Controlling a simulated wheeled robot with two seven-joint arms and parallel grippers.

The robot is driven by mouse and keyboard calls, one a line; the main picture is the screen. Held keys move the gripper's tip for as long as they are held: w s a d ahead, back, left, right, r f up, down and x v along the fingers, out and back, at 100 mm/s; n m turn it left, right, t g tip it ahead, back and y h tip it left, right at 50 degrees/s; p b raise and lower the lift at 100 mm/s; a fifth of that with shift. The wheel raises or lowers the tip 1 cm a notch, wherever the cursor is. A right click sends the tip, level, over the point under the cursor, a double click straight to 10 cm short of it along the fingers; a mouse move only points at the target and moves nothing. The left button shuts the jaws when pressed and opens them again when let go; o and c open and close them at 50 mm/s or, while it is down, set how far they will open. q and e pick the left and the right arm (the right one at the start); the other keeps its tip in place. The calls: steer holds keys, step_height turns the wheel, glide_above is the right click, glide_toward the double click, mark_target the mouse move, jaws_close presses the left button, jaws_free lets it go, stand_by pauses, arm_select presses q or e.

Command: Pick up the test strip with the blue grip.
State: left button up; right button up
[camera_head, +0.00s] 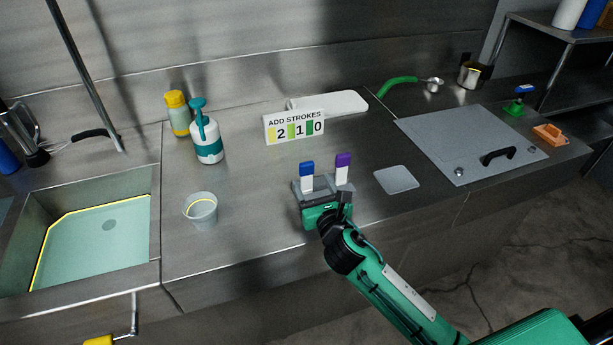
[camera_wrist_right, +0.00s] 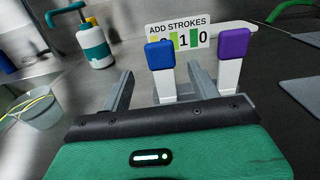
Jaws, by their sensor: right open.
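The test strip with the blue grip (camera_head: 307,170) stands upright on the counter, white below its blue top. It also shows in the right wrist view (camera_wrist_right: 161,56). A second strip with a purple grip (camera_head: 343,161) stands close to its right, also upright in the right wrist view (camera_wrist_right: 233,43). My right gripper (camera_wrist_right: 163,82) is open and empty, its fingers pointing at the strips. In the wrist view the blue-grip strip appears between the two fingers, and the purple one lies outside the right finger. The strips' lower ends are partly hidden. My left gripper is out of view.
A sign reading "ADD STROKES 2 1 0" (camera_head: 294,127) stands behind the strips. A clear cup (camera_head: 201,210) and a teal-white pump bottle (camera_head: 208,145) are to the left, beside the sink (camera_head: 155,230). A grey square plate (camera_head: 396,180) and griddle lid (camera_head: 465,140) lie right.

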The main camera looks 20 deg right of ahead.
mark_target(308, 174)
steer(key=shift+w+f+p, duration=0.2)
steer(key=shift+w+p, duration=0.35)
steer(key=shift+w, duration=2.4)
steer(key=shift+c, duration=0.4)
steer(key=c, duration=1)
